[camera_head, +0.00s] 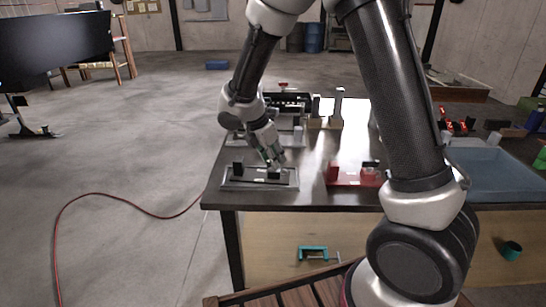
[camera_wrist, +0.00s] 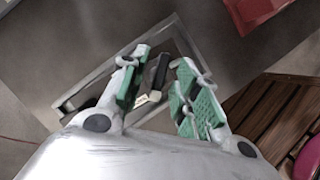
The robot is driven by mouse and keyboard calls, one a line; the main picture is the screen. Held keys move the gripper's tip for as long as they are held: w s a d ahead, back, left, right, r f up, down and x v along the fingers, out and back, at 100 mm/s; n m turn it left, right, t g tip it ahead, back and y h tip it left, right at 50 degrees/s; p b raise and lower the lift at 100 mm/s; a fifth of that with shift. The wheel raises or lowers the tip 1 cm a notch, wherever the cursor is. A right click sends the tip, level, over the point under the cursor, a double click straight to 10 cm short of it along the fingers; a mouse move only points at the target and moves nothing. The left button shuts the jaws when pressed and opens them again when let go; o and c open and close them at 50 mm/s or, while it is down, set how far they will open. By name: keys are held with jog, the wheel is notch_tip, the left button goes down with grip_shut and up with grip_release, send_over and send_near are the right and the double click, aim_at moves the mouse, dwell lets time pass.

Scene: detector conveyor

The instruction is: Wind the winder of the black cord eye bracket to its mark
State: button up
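The black cord eye bracket (camera_head: 250,180) lies near the front left corner of the table, a black strip with two dark upright blocks on a pale grey framed base. In the wrist view its grey base (camera_wrist: 92,84) runs diagonally behind my fingers. My gripper (camera_head: 272,159) is just above the right-hand block, pointing down at a tilt. In the wrist view my gripper (camera_wrist: 163,62) is open, its green-padded fingers on either side of a black bar (camera_wrist: 161,70) with a pale end piece. Contact cannot be told. The winder's mark cannot be made out, and the fingers hide part of the bracket.
A red bracket (camera_head: 354,178) stands to the right on the dark table (camera_head: 315,155). Other fixtures and upright pale posts (camera_head: 338,107) stand farther back. A blue tray (camera_head: 495,172) is at the right. A red hose lies on the floor at left.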

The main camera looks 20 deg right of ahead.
jog(key=shift+c, duration=0.4)
grip_shut()
jog(key=shift+m, duration=0.3)
jog(key=m, duration=0.2)
jog(key=m+g, duration=0.1)
jog(key=m, duration=0.1)
jog(key=shift+w+g, duration=0.15)
jog(key=shift+g, duration=0.15)
jog(key=shift+w+m+g, duration=0.1)
jog(key=shift+m+g, duration=0.7)
jog(key=shift+m, duration=1.2)
jog(key=shift+o, duration=0.4)
grip_release()
